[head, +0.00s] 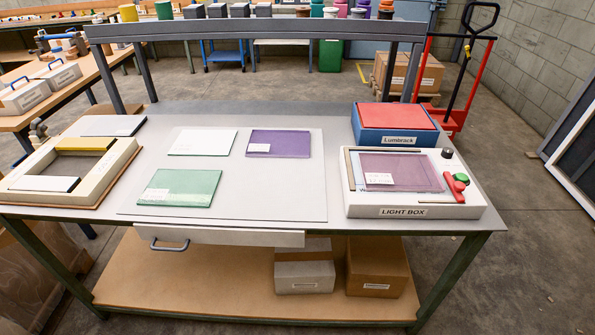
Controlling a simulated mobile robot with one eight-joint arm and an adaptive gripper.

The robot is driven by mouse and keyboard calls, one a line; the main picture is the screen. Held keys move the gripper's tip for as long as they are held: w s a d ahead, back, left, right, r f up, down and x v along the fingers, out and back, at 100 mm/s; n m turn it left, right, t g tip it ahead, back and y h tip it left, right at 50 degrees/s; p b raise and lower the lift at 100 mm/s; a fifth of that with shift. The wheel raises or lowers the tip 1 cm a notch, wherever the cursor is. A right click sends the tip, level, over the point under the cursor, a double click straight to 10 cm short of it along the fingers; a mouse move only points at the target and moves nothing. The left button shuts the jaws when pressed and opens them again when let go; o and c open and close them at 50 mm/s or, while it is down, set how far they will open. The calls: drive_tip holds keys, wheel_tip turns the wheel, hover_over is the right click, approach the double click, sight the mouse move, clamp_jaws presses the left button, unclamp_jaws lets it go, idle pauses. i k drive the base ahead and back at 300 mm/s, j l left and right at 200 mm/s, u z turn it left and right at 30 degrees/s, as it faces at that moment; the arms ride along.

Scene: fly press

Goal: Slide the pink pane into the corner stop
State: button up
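A mauve-pink see-through pane (410,172) with a white label lies flat on the light box (400,211) at the right of the table. Dark strips along the light box's left and far edges seem to form the corner stop (348,168), at its far-left corner. A pale gap shows between the pane's left edge and the left strip. At the far edge the pane is close to the strip; I cannot tell if they touch. My gripper is not in view.
A purple pane (278,143), a green pane (180,187) and a clear pane (202,141) lie on the grey mat (270,205). Red handles (456,187) and a black knob (447,153) sit right of the pink pane. A blue box with red top (395,125) stands behind. A frame (70,172) lies left.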

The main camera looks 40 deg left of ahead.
sight(381, 172)
drive_tip(key=u, duration=1.05)
drive_tip(key=i+j+z, duration=0.3)
drive_tip(key=j+z, duration=0.3)
drive_tip(key=i+j+z, duration=0.3)
drive_tip(key=j+z, duration=0.6)
